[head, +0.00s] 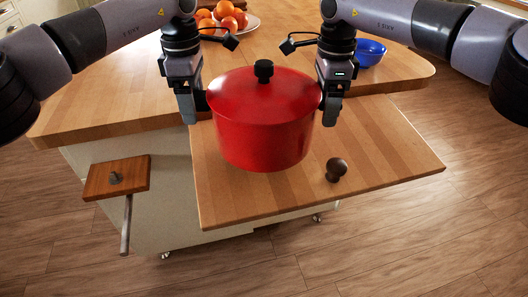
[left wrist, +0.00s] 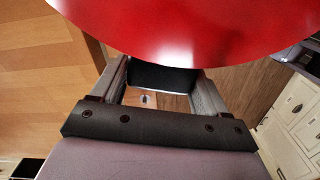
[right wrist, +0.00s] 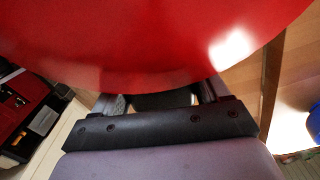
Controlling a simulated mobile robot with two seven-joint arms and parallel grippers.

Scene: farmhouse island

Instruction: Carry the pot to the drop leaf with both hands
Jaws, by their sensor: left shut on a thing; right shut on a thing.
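The red pot (head: 262,128), with its lid and black knob, is upright over the drop leaf (head: 390,155), the lower wooden board at the island's front. Whether its base touches the leaf cannot be told. My left gripper (head: 187,108) is shut on the pot's left side and my right gripper (head: 331,108) on its right side, where the handles are mostly hidden by the fingers. The pot's red lid fills the top of the left wrist view (left wrist: 190,25) and the right wrist view (right wrist: 150,40).
A dark brown round-topped object (head: 336,169) stands on the leaf, right of the pot. The island top (head: 110,95) behind holds a plate of oranges (head: 232,18) and a blue bowl (head: 370,52). A small wooden board (head: 100,180) juts out at left. The leaf's right part is clear.

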